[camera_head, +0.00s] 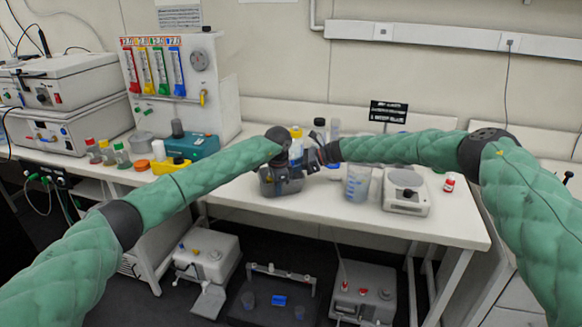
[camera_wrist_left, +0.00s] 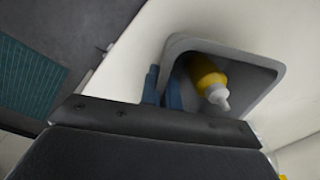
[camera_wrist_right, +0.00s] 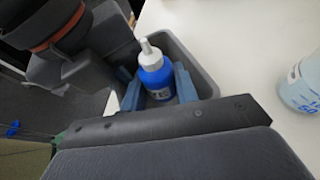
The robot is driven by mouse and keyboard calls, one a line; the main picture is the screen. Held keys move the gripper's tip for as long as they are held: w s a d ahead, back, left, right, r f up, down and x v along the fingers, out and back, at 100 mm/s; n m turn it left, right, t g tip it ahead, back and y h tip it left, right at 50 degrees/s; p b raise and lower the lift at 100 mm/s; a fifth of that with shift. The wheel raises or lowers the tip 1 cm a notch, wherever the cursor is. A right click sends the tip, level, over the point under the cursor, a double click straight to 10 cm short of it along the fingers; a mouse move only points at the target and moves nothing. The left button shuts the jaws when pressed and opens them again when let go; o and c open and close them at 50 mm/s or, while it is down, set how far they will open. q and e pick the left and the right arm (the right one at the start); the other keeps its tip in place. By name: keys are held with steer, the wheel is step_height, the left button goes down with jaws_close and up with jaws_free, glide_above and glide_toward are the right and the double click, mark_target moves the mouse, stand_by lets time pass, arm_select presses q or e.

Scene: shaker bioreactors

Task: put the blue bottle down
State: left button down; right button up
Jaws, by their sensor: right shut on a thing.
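The blue bottle (camera_wrist_right: 156,78) with a white nozzle cap is upright between the two blue fingers of my right gripper (camera_wrist_right: 158,88). It is within the opening of a grey bin (camera_wrist_right: 204,76); its base is hidden, so I cannot tell whether it touches the floor. In the head view the bin (camera_head: 281,188) stands on the white table, with my right gripper (camera_head: 312,158) at its right. My left gripper (camera_wrist_left: 163,92) has its fingers close together on either side of the bin's wall (camera_wrist_left: 243,58). A yellow bottle (camera_wrist_left: 208,78) with a white nozzle lies in the bin.
A small red-and-white jar (camera_head: 449,182) is farther right. A teal box (camera_head: 192,147) and several small bottles stand left. The table's front edge is close to the bin.

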steer(key=shift+d+f, duration=0.1)
steer(key=shift+f, duration=0.25)
steer(key=o, duration=0.6)
steer(key=shift+r, duration=0.35)
steer(key=shift+d+r, duration=0.15)
steer(key=shift+r, duration=0.1)
steer(key=w+v, duration=0.1)
steer(key=v, duration=1)
steer(key=shift+s+d+r, duration=0.15)
steer(key=shift+s+d, duration=0.15)
steer(key=shift+s, duration=0.2)
arm_select(q)
steer(key=c, duration=1.6)
jaws_free()
steer(key=shift+o, duration=0.2)
